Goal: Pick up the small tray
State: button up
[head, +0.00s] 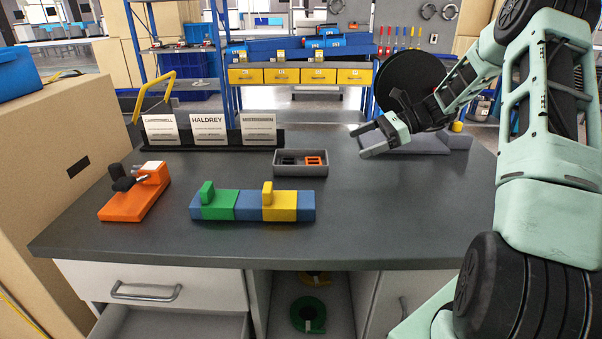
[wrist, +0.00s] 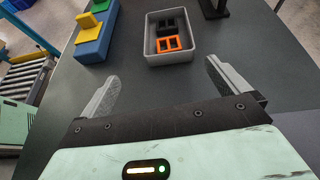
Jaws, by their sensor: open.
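The small tray (head: 288,169) is a grey open box on the dark worktop, near its middle. It holds a black part (head: 288,160) and an orange part (head: 313,161). The tray also shows in the wrist view (wrist: 171,60), ahead of my fingers and between their lines. My gripper (head: 364,141) is open and empty, above the worktop to the right of the tray and apart from it. Both fingers show in the wrist view (wrist: 160,80), spread wide with bare worktop between them.
Left of the tray stand a blue, green and yellow block fixture (head: 250,206) and an orange clamp device (head: 135,193). Name cards (head: 208,130) stand in a black holder behind. A grey piece (head: 430,142) lies behind my gripper. The right front worktop is clear.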

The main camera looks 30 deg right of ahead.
jog(key=shift+s+d+f+m, duration=0.1)
jog(key=shift+d+f+m, duration=0.1)
jog(key=shift+d, duration=0.3)
jog(key=shift+d+f+m, duration=0.1)
jog(key=shift+d+m, duration=0.1)
jog(key=shift+d, duration=0.3)
jog(key=shift+f+t, duration=0.1)
jog(key=shift+t, duration=0.3)
send_near(311, 161)
jog(key=x, duration=0.4)
jog(key=shift+d+f+b, duration=0.1)
jog(key=shift+f+b, duration=0.1)
jog(key=shift+b, duration=0.15)
jog(key=shift+x, duration=2.85)
jog(key=shift+r, duration=0.2)
jog(key=c, duration=0.7)
